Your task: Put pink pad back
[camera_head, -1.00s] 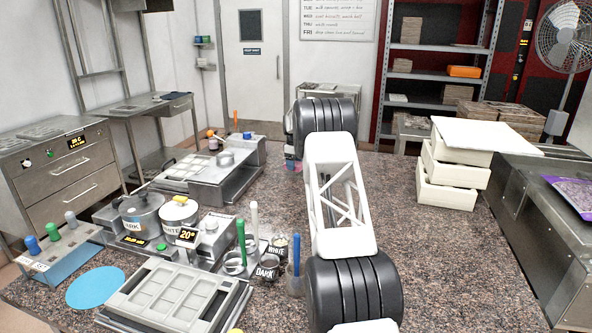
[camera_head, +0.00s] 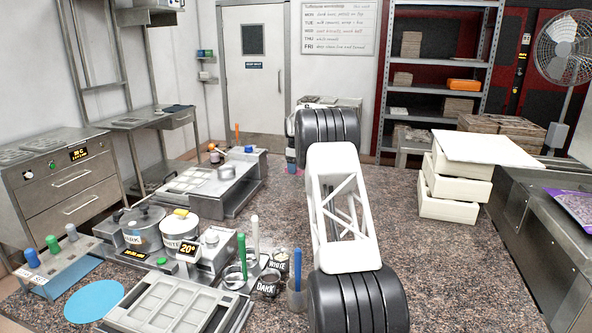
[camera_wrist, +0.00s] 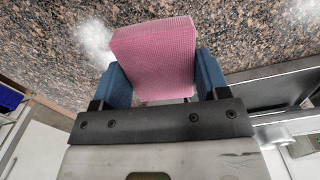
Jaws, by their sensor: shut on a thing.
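The pink pad (camera_wrist: 155,55) is a thick block with a fine waffle texture. In the wrist view it sits between the two blue fingers of my gripper (camera_wrist: 162,78), which is shut on it. The granite counter (camera_wrist: 245,30) shows behind the pad; I cannot tell whether the pad touches it. In the head view my arm reaches away over the counter, and its far end hides most of the gripper and pad.
Left of my arm stand a grey mould tray (camera_head: 165,308), pots (camera_head: 142,226) and a steel machine (camera_head: 225,190). White stacked boxes (camera_head: 450,190) stand right. Counter between arm and boxes is clear.

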